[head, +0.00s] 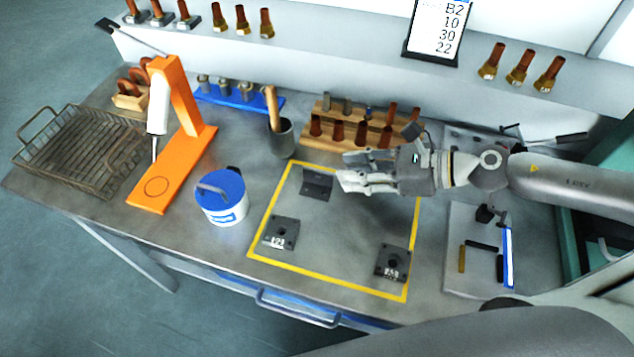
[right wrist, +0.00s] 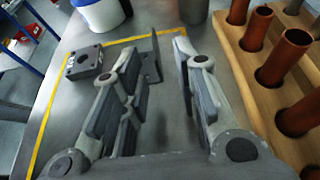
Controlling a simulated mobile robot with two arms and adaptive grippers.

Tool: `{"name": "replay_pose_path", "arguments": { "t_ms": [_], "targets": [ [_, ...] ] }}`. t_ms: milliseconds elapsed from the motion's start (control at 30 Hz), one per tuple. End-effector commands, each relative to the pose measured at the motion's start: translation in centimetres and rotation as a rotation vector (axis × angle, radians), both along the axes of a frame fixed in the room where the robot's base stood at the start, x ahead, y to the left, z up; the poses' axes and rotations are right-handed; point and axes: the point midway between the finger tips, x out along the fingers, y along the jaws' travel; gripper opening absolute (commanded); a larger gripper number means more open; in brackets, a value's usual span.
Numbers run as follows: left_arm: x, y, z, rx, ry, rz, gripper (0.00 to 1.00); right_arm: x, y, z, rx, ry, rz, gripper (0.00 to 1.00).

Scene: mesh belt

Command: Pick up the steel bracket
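The steel bracket (head: 317,184) is a dark grey angled piece with one plate upright. It stands inside the yellow-outlined area, near its back left corner. In the right wrist view the bracket (right wrist: 153,62) shows just beyond the fingertips, partly behind the left finger. My right gripper (head: 345,170) reaches in from the right, with its fingertips just right of the bracket. Its fingers (right wrist: 158,46) are spread, with nothing between them. I cannot tell whether a finger touches the bracket. My left gripper is out of view.
Two dark blocks, labelled ones at front left (head: 281,233) and front right (head: 391,262), sit inside the yellow outline (head: 330,281). A wooden rack (head: 352,132) with copper tubes stands close behind my right gripper. A blue-lidded tub (head: 222,200) stands left. The outline's middle is clear.

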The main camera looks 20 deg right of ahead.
Motion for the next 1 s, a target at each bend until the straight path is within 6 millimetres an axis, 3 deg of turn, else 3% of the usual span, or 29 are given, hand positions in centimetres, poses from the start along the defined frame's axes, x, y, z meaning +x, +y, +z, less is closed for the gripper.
{"name": "replay_pose_path", "arguments": {
  "t_ms": [100,567,800,1000],
  "targets": [
    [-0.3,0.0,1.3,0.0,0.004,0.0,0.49,0.6,0.6,0.2,0.004,-0.001,-0.005,0.29],
    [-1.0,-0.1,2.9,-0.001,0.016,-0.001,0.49,1.4,2.4,-0.6,0.003,0.001,-0.001,0.29],
    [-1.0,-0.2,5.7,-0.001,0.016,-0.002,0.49,2.4,4.7,-1.0,0.003,0.0,0.001,0.29],
    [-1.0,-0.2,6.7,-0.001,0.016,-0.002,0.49,3.3,6.1,-2.1,0.003,0.001,0.0,0.29]
  ]
}}
